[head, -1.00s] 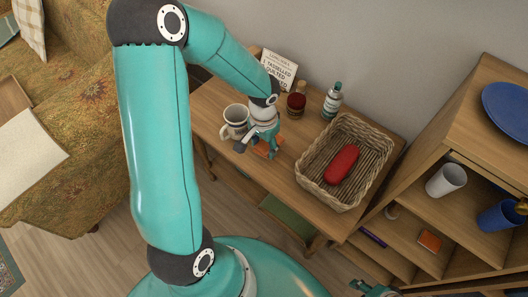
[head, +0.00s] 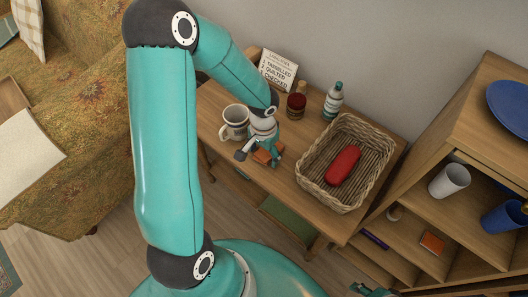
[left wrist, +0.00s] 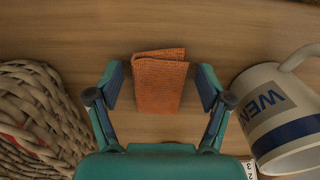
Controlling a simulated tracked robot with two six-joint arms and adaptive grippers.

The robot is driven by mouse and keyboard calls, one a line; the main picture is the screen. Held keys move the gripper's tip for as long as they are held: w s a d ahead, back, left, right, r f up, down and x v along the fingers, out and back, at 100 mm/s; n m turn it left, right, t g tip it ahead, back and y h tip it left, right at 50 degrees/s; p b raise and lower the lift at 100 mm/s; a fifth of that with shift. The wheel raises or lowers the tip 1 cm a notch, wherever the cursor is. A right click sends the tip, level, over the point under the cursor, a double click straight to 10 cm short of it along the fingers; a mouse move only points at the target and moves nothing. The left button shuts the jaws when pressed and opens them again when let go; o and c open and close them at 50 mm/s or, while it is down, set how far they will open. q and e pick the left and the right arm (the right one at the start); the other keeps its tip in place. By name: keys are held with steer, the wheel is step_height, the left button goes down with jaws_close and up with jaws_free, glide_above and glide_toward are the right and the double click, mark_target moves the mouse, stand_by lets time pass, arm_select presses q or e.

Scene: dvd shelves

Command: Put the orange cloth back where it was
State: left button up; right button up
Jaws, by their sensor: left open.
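In the left wrist view, the cloth (left wrist: 160,84) lies between the fingers, with a gap on each side. My left gripper (left wrist: 160,78) is open over it. In the head view, the left gripper (head: 260,154) points down at the table between the mug and the basket. Part of my right gripper (head: 372,290) shows at the bottom edge; its jaws are not clear.
A mug (head: 234,122) stands close to the left gripper. A wicker basket (head: 308,178) holding a red object (head: 343,165) is on its other side. A jar (head: 296,106), a bottle (head: 333,100) and a sign (head: 278,68) stand behind. A shelf unit (head: 465,133) stands at right.

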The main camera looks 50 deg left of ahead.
mark_target(263, 154)
arm_select(q)
steer(key=shift+r+p, duration=0.3)
steer(key=shift+r, duration=0.2)
step_height(263, 154, up, 11)
steer(key=p, duration=0.2)
steer(key=shift+r+p, duration=0.15)
steer(key=shift+p, duration=0.2)
